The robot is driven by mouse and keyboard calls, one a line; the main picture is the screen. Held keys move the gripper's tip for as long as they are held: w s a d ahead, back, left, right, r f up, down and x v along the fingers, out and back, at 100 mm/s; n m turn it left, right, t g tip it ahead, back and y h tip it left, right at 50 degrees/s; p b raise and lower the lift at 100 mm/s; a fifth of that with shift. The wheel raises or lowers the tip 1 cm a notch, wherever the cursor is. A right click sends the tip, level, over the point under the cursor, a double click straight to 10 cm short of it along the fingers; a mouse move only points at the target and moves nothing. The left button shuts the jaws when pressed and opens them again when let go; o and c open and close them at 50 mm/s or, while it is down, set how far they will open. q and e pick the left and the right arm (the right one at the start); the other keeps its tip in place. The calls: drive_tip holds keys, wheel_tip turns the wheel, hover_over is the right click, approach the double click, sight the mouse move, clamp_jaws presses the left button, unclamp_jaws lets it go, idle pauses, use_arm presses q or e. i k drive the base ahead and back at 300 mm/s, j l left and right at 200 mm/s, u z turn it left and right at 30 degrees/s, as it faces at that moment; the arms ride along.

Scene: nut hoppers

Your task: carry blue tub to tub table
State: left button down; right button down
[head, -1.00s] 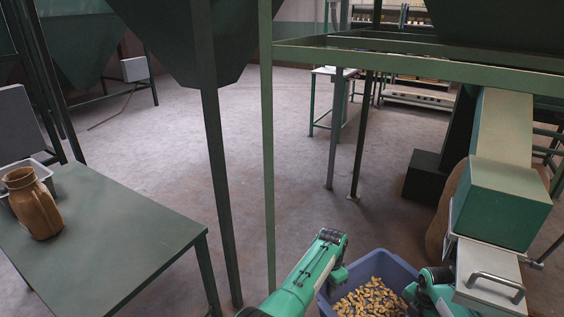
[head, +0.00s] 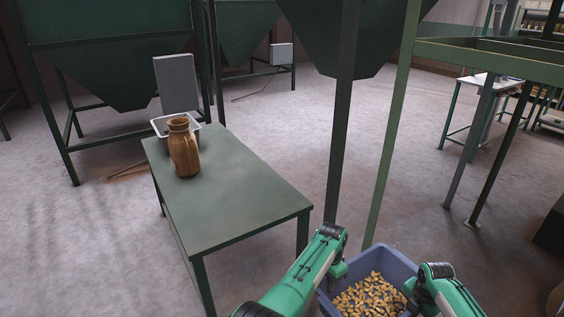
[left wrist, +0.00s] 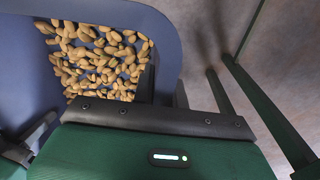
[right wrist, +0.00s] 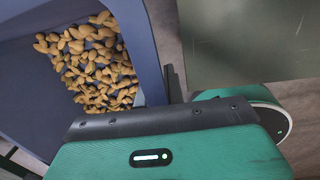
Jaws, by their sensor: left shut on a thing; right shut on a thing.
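The blue tub (head: 397,263) holds a heap of tan nuts (head: 370,296) and is at the bottom of the head view, in front of me. My left gripper (head: 339,270) is shut on the tub's left wall. My right gripper (head: 412,291) is shut on its right wall. The tub's wall and the nuts also show in the left wrist view (left wrist: 168,50) and the right wrist view (right wrist: 143,50). The tub's underside is hidden. A dark green table (head: 235,188) stands ahead to the left, apart from the tub; I cannot tell whether it is the tub table.
A brown jug (head: 184,150) and a grey bin (head: 160,128) stand at the green table's far left end. Its near part is bare. A hopper's post (head: 343,130) and a green frame post (head: 392,140) rise close beyond the tub. A white-topped table (head: 492,84) is farther right.

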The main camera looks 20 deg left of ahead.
sight(223, 206)
drive_tip(key=l+u, duration=0.2)
drive_tip(key=u, duration=0.3)
drive_tip(key=k+l+u, duration=0.1)
drive_tip(key=u, duration=0.35)
drive_tip(key=l, duration=0.1)
